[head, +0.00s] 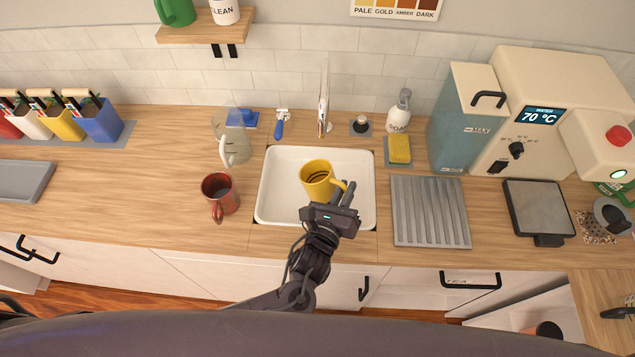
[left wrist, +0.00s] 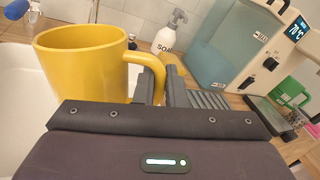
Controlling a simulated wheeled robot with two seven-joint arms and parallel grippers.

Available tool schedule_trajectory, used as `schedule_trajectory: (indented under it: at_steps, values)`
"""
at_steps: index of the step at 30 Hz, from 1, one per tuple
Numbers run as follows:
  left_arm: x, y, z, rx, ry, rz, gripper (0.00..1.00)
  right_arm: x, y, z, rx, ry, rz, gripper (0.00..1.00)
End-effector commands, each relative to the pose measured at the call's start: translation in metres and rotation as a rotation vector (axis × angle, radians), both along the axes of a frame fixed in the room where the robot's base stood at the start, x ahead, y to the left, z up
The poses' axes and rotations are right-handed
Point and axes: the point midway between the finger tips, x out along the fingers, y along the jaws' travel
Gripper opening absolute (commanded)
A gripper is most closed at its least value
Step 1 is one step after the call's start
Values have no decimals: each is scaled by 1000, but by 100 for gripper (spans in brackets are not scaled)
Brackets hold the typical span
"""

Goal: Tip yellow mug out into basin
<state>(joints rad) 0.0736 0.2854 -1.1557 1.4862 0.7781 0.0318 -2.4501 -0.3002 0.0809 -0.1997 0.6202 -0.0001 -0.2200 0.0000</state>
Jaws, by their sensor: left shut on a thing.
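The yellow mug (head: 316,180) is over the white basin (head: 275,210) in the head view, close to upright with its opening facing up. My left gripper (head: 346,190) is shut on the mug's handle, at the mug's right side. In the left wrist view the yellow mug (left wrist: 85,65) fills the left part, and the fingers of my left gripper (left wrist: 163,82) hold its handle. What is inside the mug cannot be made out. My right gripper is not in view.
A red mug (head: 220,195) and a clear glass jug (head: 232,145) stand left of the basin. The faucet (head: 324,105) rises behind it. A soap bottle (head: 399,115), yellow sponge (head: 400,149) and ridged drain tray (head: 430,212) are to the right.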

Motion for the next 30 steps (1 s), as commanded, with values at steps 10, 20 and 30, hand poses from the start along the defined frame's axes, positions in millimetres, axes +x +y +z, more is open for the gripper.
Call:
schedule_trajectory:
  at_steps: [10, 20, 30]
  values:
    - [2, 2, -31, 276, -162, 0, 0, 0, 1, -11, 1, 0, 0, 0]
    - [-11, 3, -29, 317, -185, -2, 0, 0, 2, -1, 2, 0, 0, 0]
    - [-44, 1, -21, 316, -184, -3, 0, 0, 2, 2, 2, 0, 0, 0]
